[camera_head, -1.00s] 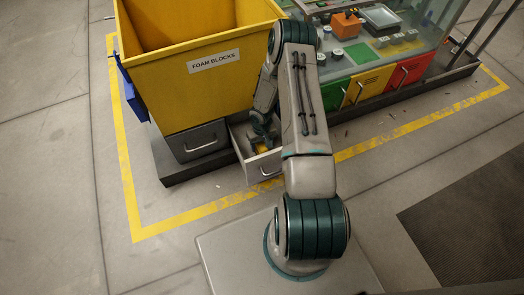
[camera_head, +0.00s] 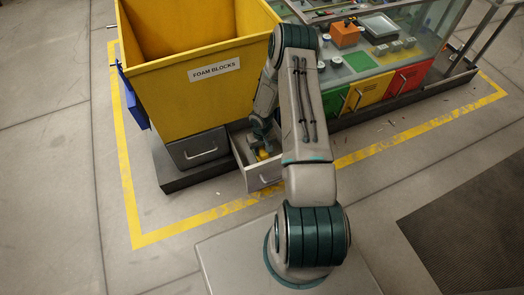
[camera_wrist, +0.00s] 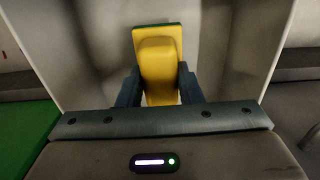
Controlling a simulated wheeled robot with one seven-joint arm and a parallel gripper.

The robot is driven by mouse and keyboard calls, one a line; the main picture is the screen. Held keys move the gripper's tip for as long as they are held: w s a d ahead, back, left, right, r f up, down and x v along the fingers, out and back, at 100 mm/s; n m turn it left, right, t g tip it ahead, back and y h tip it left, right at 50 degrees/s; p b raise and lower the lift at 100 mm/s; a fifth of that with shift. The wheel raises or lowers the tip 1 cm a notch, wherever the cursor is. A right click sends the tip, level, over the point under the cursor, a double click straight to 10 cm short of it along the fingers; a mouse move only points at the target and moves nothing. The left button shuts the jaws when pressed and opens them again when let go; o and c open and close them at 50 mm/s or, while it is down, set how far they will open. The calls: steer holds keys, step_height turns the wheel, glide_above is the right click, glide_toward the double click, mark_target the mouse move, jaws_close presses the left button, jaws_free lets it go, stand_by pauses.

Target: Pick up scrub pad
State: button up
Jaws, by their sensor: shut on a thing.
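The scrub pad (camera_wrist: 160,65) is yellow with a green layer along its far edge. In the wrist view it stands between the two dark fingers of my gripper (camera_wrist: 158,88), which is shut on it. In the head view the yellow pad (camera_head: 263,154) shows small at my gripper (camera_head: 264,146), inside or just above the open grey drawer (camera_head: 264,175). The drawer's pale inner walls surround the pad in the wrist view. I cannot tell whether the pad touches the drawer floor.
The yellow bin (camera_head: 190,95) labelled "FOAM BLOCKS" stands close to the left of my arm. A closed grey drawer (camera_head: 199,147) sits below it. Green, yellow and red (camera_head: 408,77) fronts line the bench at the right. The floor in front is clear.

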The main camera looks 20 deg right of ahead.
mark_target(261, 148)
step_height(261, 148, up, 8)
steer(key=shift+f+p, duration=0.25)
steer(key=shift+p, duration=0.9)
